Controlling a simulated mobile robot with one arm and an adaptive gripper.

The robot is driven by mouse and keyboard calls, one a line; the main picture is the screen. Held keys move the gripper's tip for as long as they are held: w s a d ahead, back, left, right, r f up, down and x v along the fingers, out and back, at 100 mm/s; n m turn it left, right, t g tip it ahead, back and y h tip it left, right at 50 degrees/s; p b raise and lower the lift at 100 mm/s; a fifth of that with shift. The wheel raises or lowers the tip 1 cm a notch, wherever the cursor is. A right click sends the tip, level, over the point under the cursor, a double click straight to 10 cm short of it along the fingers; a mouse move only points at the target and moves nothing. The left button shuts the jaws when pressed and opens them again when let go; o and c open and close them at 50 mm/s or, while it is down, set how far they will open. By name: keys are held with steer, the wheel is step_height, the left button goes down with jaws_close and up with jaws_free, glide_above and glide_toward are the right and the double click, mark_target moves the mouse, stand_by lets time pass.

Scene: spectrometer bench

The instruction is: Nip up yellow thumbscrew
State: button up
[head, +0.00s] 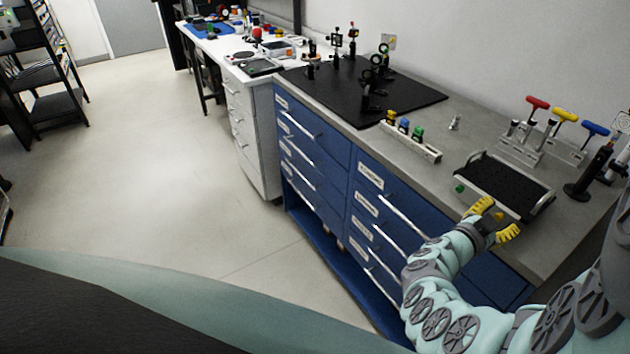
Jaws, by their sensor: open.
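My gripper (494,220) has yellow fingers, spread apart, over the front edge of the bench, in front of a black-topped tray-like device (503,187). A small yellow-orange spot shows between or behind the fingers; I cannot tell whether it is a thumbscrew or part of the gripper. A green knob (459,188) sits on the device's left front side. Farther back, a small yellow-topped piece (391,116) stands in a light rail (424,151), beside a blue one (404,124) and a green one (418,133). The fingers hide part of the device's front.
A stand (517,151) with red, yellow and blue T-handled tools is behind the device. A black post (588,177) stands at the right. A black breadboard (335,92) with optics is at the back left. Grey bench top (455,148) is free between rail and device.

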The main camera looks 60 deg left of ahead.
steer(key=shift+s, duration=0.1)
steer(key=shift+s+f, duration=0.1)
steer(key=shift+s, duration=0.15)
steer(key=s, duration=1.1)
steer(key=shift+s+a, duration=0.2)
steer(key=shift+a, duration=0.05)
